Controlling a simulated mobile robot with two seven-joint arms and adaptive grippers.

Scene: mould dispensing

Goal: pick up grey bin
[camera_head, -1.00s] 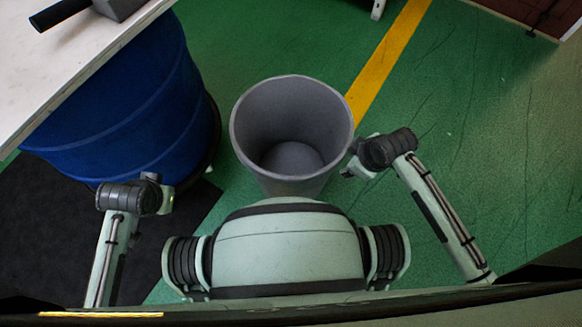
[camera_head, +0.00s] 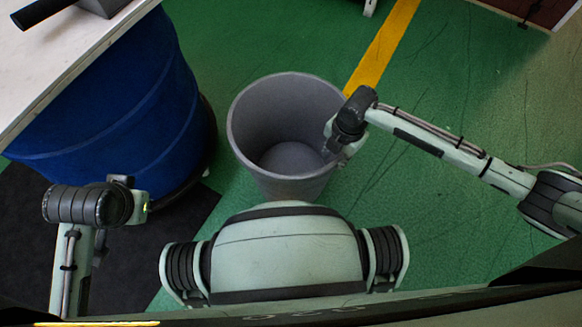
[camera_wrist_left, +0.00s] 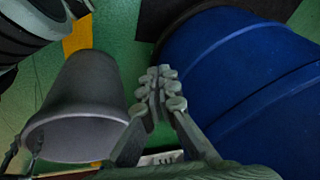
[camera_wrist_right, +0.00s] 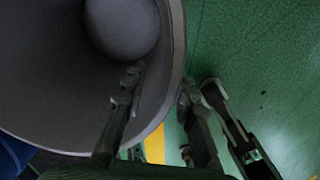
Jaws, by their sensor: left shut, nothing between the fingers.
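The grey bin (camera_head: 272,112) stands upright and empty on the green floor in front of me. It also shows in the left wrist view (camera_wrist_left: 88,90) and fills the left of the right wrist view (camera_wrist_right: 45,75). My right gripper (camera_head: 334,150) is at the bin's right rim. In the right wrist view its fingers (camera_wrist_right: 158,88) are apart, one inside the bin and one outside, with the wall between them. I cannot see clear contact on both sides. My left gripper (camera_wrist_left: 160,88) is shut and empty, well left of the bin; in the head view its fingers are mostly hidden.
A blue barrel (camera_head: 135,110) stands left of the bin, close to my left gripper. A white table (camera_head: 50,60) overhangs the upper left. A dark mat (camera_head: 150,245) lies at lower left. The green floor right of the bin is open, with a yellow stripe (camera_head: 385,45) behind.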

